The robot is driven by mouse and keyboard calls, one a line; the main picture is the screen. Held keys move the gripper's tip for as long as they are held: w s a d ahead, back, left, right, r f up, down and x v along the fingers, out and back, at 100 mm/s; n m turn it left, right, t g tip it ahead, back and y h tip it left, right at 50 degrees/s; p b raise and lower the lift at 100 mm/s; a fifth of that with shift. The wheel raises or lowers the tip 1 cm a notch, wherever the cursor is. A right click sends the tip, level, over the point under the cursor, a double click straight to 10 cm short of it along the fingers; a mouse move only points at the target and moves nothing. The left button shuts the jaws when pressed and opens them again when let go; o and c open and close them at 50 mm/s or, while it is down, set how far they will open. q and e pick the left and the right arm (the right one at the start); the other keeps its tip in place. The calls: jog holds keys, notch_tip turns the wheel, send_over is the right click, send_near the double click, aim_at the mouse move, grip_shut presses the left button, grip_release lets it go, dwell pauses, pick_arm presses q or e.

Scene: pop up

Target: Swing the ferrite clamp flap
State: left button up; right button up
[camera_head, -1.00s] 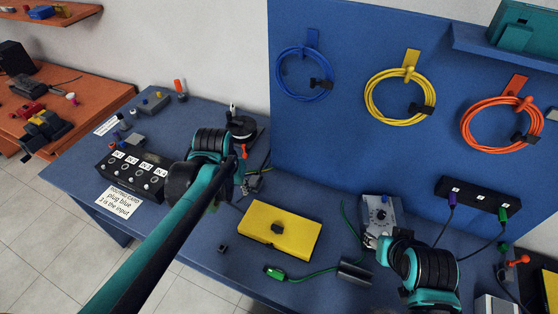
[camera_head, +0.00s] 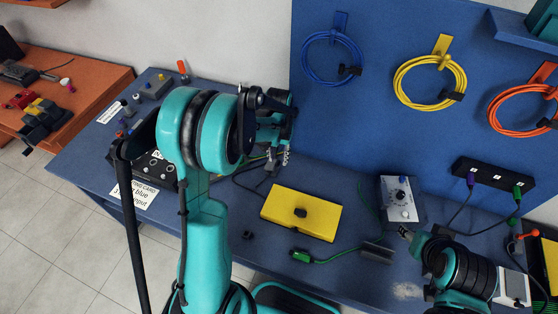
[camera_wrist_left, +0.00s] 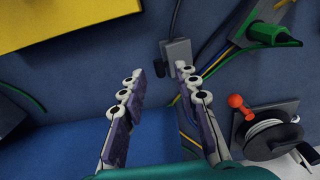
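A dark grey block (camera_head: 377,252) on the green cable (camera_head: 340,258) looks like the ferrite clamp; its flap is too small to make out. My right gripper (camera_head: 405,232) is just above and right of it in the head view; its finger gap is unclear. My left gripper (camera_head: 277,162) hangs over cables at the back of the table, left of the clamp. In the left wrist view my left gripper (camera_wrist_left: 160,92) is open and empty, its fingers apart, with a small grey block on a cable (camera_wrist_left: 177,56) beyond their tips.
A yellow box (camera_head: 302,212) lies between my arms. A grey device with a knob (camera_head: 402,198) stands behind my right gripper. A cable reel with an orange knob (camera_wrist_left: 268,132) is right of my left fingers. A black socket strip (camera_head: 492,177) is on the blue back panel.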

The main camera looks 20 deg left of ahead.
pick_arm(q)
jog(key=shift+f, duration=0.75)
grip_shut()
jog(key=shift+d+f+y+b, duration=0.3)
jog(key=shift+d+y+b, duration=0.05)
jog(key=shift+y+b, duration=0.15)
jog(key=shift+d+f+y+b, duration=0.7)
jog(key=shift+y+b, duration=0.1)
jog(key=shift+y, duration=0.3)
jog(key=shift+d+f+y+b, duration=0.2)
jog(key=shift+f+y+b, duration=0.15)
jog(key=shift+y+b, duration=0.55)
jog(key=shift+r, duration=0.1)
